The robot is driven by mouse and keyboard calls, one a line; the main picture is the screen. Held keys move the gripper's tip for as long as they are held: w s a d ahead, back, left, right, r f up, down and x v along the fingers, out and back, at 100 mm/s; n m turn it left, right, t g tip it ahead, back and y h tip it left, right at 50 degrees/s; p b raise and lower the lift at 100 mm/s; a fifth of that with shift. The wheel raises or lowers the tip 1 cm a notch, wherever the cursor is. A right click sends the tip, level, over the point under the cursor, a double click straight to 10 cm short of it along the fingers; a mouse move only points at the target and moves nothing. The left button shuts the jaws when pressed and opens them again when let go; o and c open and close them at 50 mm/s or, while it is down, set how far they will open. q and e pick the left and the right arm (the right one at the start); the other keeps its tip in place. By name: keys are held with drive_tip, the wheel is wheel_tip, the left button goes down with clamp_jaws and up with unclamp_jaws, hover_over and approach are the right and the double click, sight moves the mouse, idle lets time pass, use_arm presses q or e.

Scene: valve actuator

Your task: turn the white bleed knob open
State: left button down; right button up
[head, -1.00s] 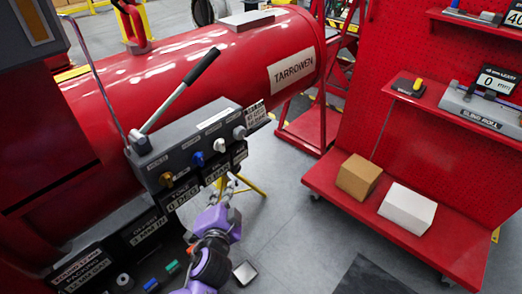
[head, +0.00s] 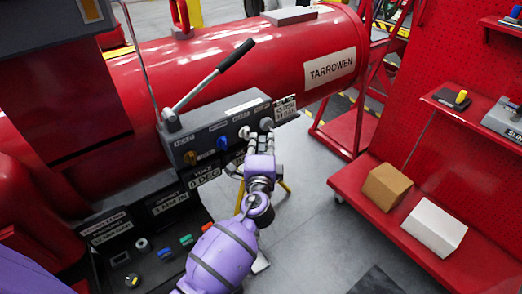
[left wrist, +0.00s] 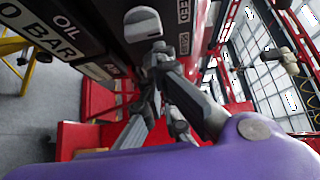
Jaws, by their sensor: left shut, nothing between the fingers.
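The white bleed knob (head: 266,124) is the rightmost of several knobs on the dark grey control panel (head: 207,130). It is pale grey-white. In the left wrist view the knob (left wrist: 143,24) sits beside a partly cut-off label ending in "EED". My left gripper (head: 262,139) is shut and empty just below and in front of the knob. In the left wrist view its fingertips (left wrist: 157,52) are close under the knob; I cannot tell whether they touch it. My right gripper is not in view.
A long lever (head: 213,76) rises above the panel. The red tank (head: 200,68) is behind. A red shelf cart (head: 420,185) stands right, with open floor between.

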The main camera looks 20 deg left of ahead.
use_arm(q)
drive_tip(key=shift+x, duration=0.95)
drive_tip(key=shift+w+a, duration=0.1)
drive_tip(key=shift+w, duration=0.05)
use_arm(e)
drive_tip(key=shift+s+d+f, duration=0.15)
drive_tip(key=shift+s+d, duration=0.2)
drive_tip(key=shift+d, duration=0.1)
use_arm(q)
drive_tip(key=shift+f, duration=0.1)
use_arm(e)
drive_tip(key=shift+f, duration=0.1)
